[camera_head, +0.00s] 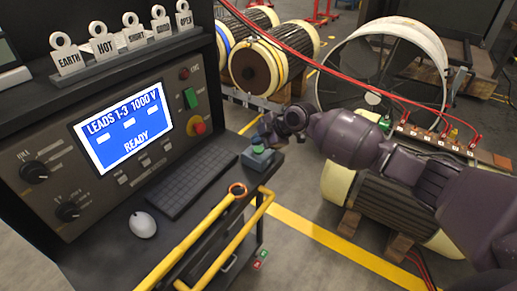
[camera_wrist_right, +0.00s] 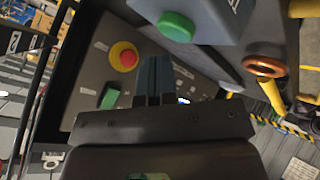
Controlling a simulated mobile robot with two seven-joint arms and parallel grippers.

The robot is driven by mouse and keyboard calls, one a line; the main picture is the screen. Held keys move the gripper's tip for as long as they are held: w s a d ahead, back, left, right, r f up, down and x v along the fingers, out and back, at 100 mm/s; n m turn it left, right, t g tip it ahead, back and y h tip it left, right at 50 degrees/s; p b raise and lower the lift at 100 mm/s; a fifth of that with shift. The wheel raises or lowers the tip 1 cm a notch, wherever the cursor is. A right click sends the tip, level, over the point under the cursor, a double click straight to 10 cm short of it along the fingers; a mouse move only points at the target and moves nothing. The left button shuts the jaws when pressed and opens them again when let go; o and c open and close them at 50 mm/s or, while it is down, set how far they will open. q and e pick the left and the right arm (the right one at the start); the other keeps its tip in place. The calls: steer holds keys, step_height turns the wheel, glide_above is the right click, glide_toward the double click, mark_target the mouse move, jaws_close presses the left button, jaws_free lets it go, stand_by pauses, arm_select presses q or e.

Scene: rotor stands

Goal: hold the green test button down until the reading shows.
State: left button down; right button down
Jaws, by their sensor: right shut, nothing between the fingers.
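A small blue-grey box (camera_head: 258,158) with a green button (camera_head: 257,142) on top stands on the right end of the console shelf. In the right wrist view, the round green button (camera_wrist_right: 176,27) sits on its box (camera_wrist_right: 215,12) near the top edge, just beyond my fingertips. My right gripper (camera_head: 266,131) is shut and empty, close by the button in the head view. Its closed fingers (camera_wrist_right: 154,65) show apart from the button in the wrist view. The console screen (camera_head: 123,124) reads "LEADS 1-3 1000 V" and "READY", with short dashes between. My left gripper is out of view.
The console panel has a green rectangular switch (camera_head: 190,98) and a red knob on yellow (camera_head: 198,127).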

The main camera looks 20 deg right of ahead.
mark_target(259, 150)
steer(key=shift+f, duration=0.15)
stand_by(0.7)
steer(key=shift+f+b, duration=0.35)
steer(key=shift+f, duration=0.4)
stand_by(3.6)
steer(key=shift+r, duration=0.1)
stand_by(0.6)
steer(key=shift+r, duration=0.8)
steer(key=shift+r+p, duration=1.1)
steer(key=shift+r, duration=1.45)
steer(key=shift+f, duration=0.1)
